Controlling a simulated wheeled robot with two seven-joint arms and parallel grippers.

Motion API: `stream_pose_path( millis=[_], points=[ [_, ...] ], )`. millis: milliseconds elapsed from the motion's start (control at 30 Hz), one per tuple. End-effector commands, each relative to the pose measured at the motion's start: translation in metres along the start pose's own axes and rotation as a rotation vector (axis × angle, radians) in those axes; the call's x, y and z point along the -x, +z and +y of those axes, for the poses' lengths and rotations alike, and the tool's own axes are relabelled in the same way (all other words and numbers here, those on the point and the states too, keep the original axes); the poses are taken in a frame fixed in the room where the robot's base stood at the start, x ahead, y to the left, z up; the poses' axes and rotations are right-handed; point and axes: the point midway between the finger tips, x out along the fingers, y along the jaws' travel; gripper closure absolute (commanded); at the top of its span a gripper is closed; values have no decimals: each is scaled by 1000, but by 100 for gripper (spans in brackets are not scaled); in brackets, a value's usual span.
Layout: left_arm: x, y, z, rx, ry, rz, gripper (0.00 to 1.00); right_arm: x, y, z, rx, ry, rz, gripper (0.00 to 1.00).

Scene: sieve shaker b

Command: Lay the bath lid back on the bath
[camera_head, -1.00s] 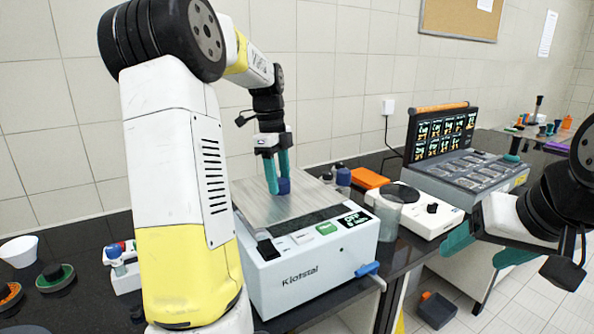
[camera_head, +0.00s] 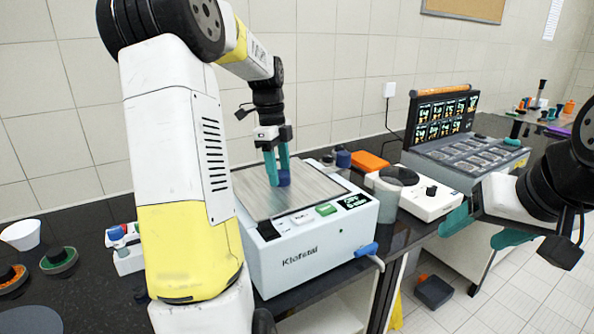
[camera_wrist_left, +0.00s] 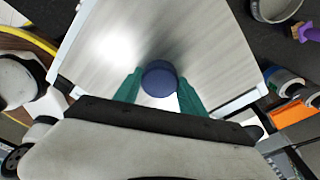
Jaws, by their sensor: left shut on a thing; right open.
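The bath (camera_head: 285,262) is a white box with a front control panel, standing on the dark bench. Its lid (camera_head: 262,200) is a flat brushed-metal plate with a round blue knob (camera_head: 284,179). My left gripper (camera_head: 277,172) is shut on the knob from above. The lid lies over the bath top, with dark strips showing along its right and front edges. I cannot tell whether it touches the rim. In the left wrist view, the knob (camera_wrist_left: 159,78) sits between the teal fingers. My right gripper (camera_head: 480,228) is open and empty at the right, away from the bath.
A white device with a grey round top (camera_head: 418,190) and an orange box (camera_head: 370,161) stand right of the bath. A case with small screens (camera_head: 450,130) is farther right. A white cup (camera_head: 21,235) and round brushes stand on the left.

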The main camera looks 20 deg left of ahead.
Motion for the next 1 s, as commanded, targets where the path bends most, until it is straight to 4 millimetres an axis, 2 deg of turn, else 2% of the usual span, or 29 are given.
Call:
stream_pose_path(
  millis=[1000],
  points=[
    [-6, 1, 0, 0, -1, 0, 100, 0, 0, 0, 0, 0, 0, 30]
  ],
)
